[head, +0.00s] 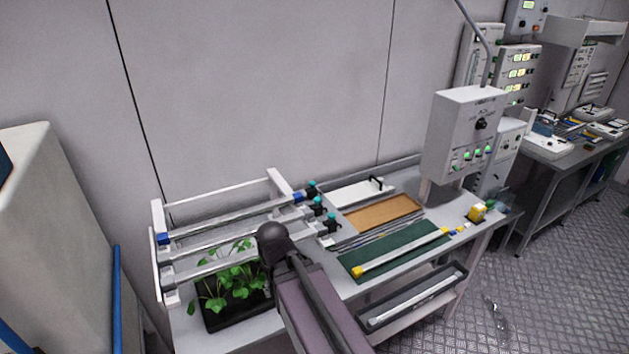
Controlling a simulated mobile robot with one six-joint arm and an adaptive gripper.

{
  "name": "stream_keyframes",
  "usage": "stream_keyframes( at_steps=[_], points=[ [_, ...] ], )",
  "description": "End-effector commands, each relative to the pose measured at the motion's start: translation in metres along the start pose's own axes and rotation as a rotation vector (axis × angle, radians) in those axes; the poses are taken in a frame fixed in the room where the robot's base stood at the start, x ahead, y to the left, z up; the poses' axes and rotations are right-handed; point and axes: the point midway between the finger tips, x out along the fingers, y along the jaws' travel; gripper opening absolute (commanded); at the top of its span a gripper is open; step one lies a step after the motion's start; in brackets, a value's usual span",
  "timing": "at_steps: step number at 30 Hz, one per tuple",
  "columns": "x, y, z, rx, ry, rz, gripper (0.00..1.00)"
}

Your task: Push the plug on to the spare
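A rod or tube with yellow ends (400,253), which looks like the spare, lies slantwise on a green mat (376,262) on the bench. Three dark plugs with teal tops sit at the right ends of the rack's bars: a back one (311,189), a middle one (317,206) and a front one (331,223). I cannot tell which plug the task means, or how firmly each is seated. Part of my arm rises from the bottom middle and covers the bench's front and some of the rack. My gripper's fingers do not show.
A white rack (157,235) stands at left, with a leafy plant in a black tray (232,318) below it. A brown board (383,212), a white tray (362,193) and a yellow item (477,212) lie on the bench. A grey control box (466,112) stands at back right.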

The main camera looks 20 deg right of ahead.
Motion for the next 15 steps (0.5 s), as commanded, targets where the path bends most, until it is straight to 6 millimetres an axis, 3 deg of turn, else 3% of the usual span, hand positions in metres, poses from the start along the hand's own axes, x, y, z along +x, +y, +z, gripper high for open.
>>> stream_keyframes(
  at_steps=[8,15],
  points=[
    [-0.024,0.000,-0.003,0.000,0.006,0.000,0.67],
    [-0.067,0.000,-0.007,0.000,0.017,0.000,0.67]
  ],
)
